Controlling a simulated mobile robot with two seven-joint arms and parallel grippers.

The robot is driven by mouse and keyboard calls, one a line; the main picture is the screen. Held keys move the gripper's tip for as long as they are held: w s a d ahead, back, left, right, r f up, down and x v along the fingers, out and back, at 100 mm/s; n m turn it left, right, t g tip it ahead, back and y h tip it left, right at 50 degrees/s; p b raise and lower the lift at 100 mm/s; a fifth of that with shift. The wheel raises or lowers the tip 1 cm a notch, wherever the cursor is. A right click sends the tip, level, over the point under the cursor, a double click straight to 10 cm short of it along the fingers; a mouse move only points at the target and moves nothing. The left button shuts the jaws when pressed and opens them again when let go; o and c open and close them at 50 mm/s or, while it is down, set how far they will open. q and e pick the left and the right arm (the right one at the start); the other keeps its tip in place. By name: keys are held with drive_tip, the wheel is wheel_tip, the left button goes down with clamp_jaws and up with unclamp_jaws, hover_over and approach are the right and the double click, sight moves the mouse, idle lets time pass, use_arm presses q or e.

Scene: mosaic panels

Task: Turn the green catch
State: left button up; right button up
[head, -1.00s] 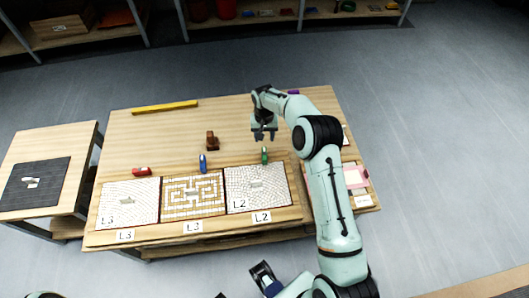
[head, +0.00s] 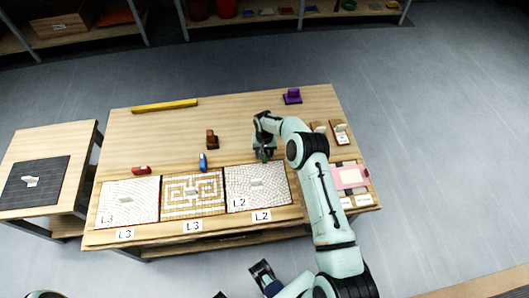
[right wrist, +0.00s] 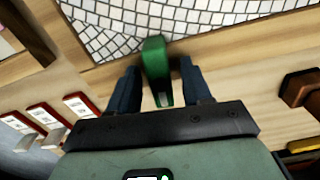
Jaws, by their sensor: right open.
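The green catch (head: 264,157) stands at the back edge of the right mosaic panel (head: 262,199) on the table. In the head view my right gripper (head: 264,152) is over it and hides most of it. In the right wrist view the green catch (right wrist: 156,66) stands between the two dark fingers of my right gripper (right wrist: 160,78). The fingers are open, one on each side, with a narrow gap visible at each.
A blue catch (head: 203,162) and a red catch (head: 141,170) stand behind the other panels. A brown block (head: 212,140) and a yellow bar (head: 164,106) lie further back. A purple piece (head: 292,97) is at the back right. A pink-framed tray (head: 351,176) is at the right.

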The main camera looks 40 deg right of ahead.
clamp_jaws()
drive_tip(key=shift+f+n+b, duration=0.1)
drive_tip(key=shift+n+b, duration=0.3)
drive_tip(key=shift+b, duration=0.15)
drive_tip(key=shift+n, duration=0.3)
unclamp_jaws()
